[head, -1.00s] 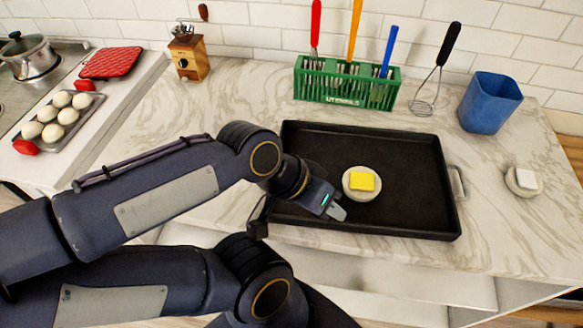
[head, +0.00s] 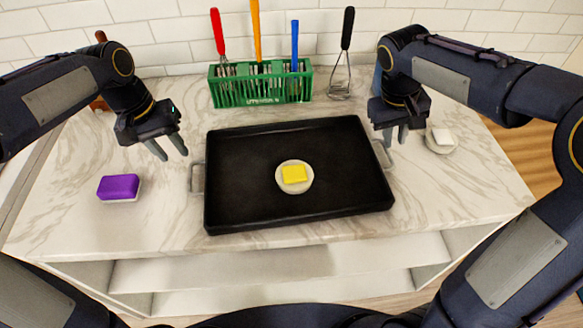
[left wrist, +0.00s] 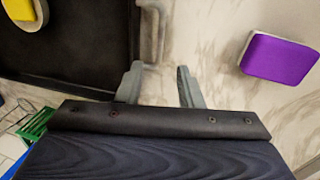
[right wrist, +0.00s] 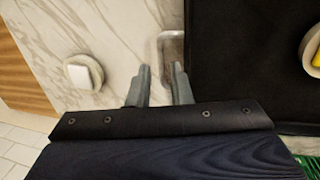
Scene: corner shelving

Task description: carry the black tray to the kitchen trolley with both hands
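The black tray (head: 340,150) lies flat on the marble counter with a metal handle at each short side. A small round dish (head: 294,188) with a yellow block (head: 294,174) stands in it. My left gripper (head: 168,150) is open and empty above the counter, up and left of the left handle (head: 197,178); that handle also shows in the left wrist view (left wrist: 152,35). My right gripper (head: 396,134) is open and empty, close to the right handle (head: 382,154). In the right wrist view the handle (right wrist: 170,48) lies just beyond the fingertips (right wrist: 160,75). I see no kitchen trolley.
A purple sponge (head: 118,187) lies on the counter left of the tray. A green rack (head: 260,88) with utensils and a whisk (head: 341,80) stand behind it. A dish with a white block (head: 441,138) is at the right. A blue cup (head: 377,82) is mostly hidden by my right arm.

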